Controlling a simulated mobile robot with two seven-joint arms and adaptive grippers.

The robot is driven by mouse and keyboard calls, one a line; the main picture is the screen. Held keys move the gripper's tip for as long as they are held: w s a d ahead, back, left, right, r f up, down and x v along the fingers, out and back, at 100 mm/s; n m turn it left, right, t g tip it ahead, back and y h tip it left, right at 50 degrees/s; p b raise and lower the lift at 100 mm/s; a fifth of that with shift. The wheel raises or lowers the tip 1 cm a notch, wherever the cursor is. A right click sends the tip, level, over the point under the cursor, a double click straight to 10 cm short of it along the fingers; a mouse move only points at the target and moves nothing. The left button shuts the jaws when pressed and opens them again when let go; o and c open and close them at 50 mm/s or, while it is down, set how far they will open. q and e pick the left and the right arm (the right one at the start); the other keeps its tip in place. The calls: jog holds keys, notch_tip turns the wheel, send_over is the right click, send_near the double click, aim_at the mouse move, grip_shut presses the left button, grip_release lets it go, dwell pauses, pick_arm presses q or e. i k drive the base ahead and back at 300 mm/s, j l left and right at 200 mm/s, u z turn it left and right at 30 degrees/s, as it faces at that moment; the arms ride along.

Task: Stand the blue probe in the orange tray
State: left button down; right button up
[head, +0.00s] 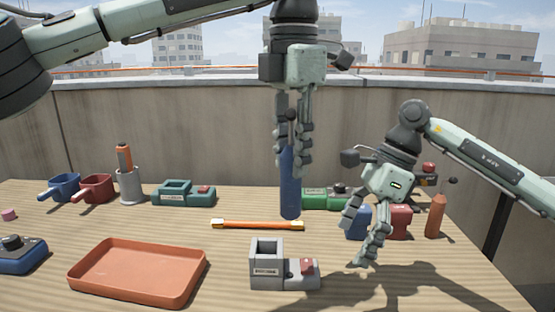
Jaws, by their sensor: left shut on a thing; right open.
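The blue probe (290,185) hangs upright in my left gripper (292,165), which is shut on its dark upper end. The orange tray (137,297) lies empty at the front left, to the left of the probe. My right gripper (355,243) is open and empty over the right side of the table, in front of a blue block and a red block.
A grey holder with a square opening (253,269) stands right of the tray. An orange probe (436,215) stands at the right. A grey cup (130,187), blue and red handled containers, and teal and green devices line the back. A blue device (22,259) sits far left.

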aim_at(120, 283)
jog(key=k+l, duration=0.3)
jog(key=l, duration=0.15)
jog(key=k+l, duration=0.65)
jog(key=l, duration=0.25)
